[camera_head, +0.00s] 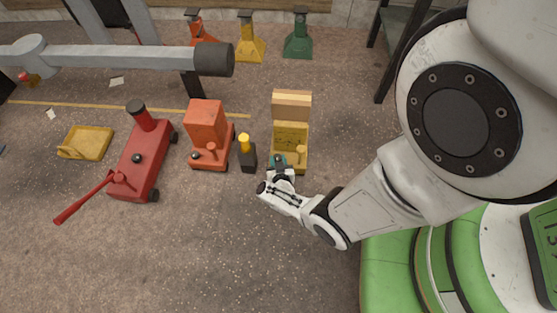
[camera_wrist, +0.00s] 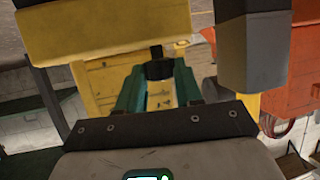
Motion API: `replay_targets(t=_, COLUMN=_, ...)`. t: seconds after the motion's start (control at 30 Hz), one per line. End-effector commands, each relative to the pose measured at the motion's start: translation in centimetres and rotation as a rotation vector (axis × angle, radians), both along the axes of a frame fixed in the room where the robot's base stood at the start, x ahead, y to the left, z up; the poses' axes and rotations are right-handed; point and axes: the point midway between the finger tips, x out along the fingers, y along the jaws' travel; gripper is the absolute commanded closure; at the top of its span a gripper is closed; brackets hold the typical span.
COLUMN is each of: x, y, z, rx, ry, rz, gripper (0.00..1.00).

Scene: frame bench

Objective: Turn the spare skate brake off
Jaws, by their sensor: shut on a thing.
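A small yellow skate (camera_head: 302,131) with a tan block (camera_head: 291,104) at its far end stands on the floor in the head view. A short yellow post or lever (camera_head: 301,152) rises at its near right. My gripper (camera_head: 279,161) is at the skate's near left edge. In the wrist view its teal fingers (camera_wrist: 157,86) are closed on a small dark lever piece (camera_wrist: 157,67), with the yellow skate body (camera_wrist: 100,72) behind it. The fingers and wrist hide how this piece joins the skate, and the brake's setting cannot be told.
A dark block with a yellow top (camera_head: 247,156) stands close left of the skate. Farther left are an orange skate (camera_head: 207,125), a red one (camera_head: 143,158) with a long handle, and a yellow tray (camera_head: 87,143). Jacks stand behind. The floor in front is clear.

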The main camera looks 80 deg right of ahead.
Motion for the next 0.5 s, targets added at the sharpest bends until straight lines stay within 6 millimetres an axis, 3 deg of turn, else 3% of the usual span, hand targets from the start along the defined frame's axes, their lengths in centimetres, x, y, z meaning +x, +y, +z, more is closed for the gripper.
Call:
replay_targets(t=0.27, x=0.29, y=-0.07, z=0.16, rx=-0.002, ry=-0.003, rz=0.002, gripper=0.95)
replay_targets(t=0.3, x=0.29, y=-0.07, z=0.16, rx=-0.002, ry=-0.003, rz=0.002, gripper=0.64)
replay_targets(t=0.5, x=0.17, y=-0.06, z=0.13, rx=-0.003, ry=-0.002, rz=0.001, gripper=0.45)
